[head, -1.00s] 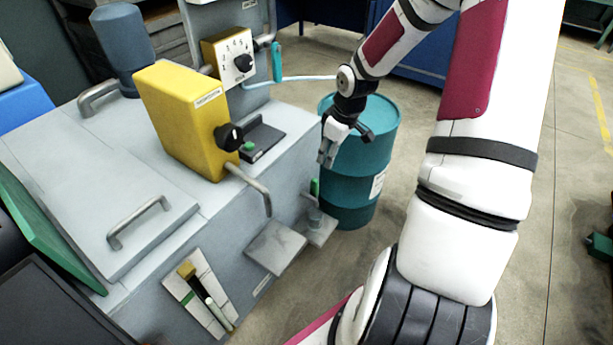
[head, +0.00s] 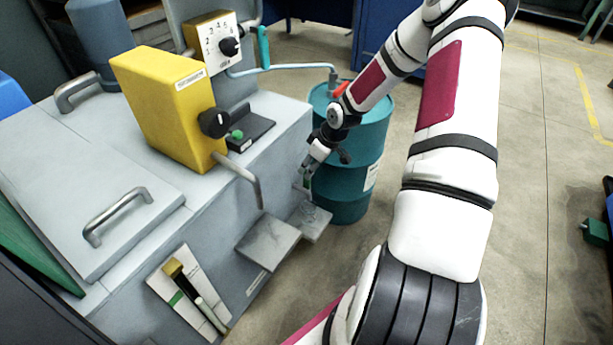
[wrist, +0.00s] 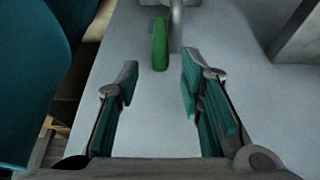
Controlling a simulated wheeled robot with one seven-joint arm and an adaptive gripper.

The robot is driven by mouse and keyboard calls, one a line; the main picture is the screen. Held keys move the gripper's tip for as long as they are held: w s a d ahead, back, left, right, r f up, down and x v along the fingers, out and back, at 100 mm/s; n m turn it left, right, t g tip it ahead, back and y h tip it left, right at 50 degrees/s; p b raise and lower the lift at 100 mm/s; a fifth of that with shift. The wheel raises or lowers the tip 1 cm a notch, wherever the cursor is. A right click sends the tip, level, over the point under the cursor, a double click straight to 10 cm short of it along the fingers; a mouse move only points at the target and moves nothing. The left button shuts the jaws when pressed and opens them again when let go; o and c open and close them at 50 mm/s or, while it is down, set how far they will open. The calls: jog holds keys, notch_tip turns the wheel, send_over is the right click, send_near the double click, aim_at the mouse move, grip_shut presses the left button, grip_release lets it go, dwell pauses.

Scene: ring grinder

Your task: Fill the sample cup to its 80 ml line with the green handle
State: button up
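The green handle (wrist: 160,45) hangs beside a grey pipe in the wrist view, just beyond and between the tips of my gripper (wrist: 158,82). My gripper is open, with nothing between its teal-padded fingers. In the head view my gripper (head: 305,171) is at the machine's right side, above a small grey shelf (head: 313,223), and largely covers the green handle. I cannot make out the sample cup or its 80 ml line in either current view.
The grey machine (head: 290,125) carries a yellow box (head: 160,105) with a black knob and a numbered dial (head: 215,45). A bent spout hangs over a larger grey shelf (head: 268,240). A teal drum (head: 345,205) stands close to my gripper.

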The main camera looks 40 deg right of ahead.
aim_at(307, 170)
jog(key=shift+b+x, duration=0.55)
jog(key=shift+x, duration=1.35)
jog(key=shift+c, duration=0.6)
grip_shut()
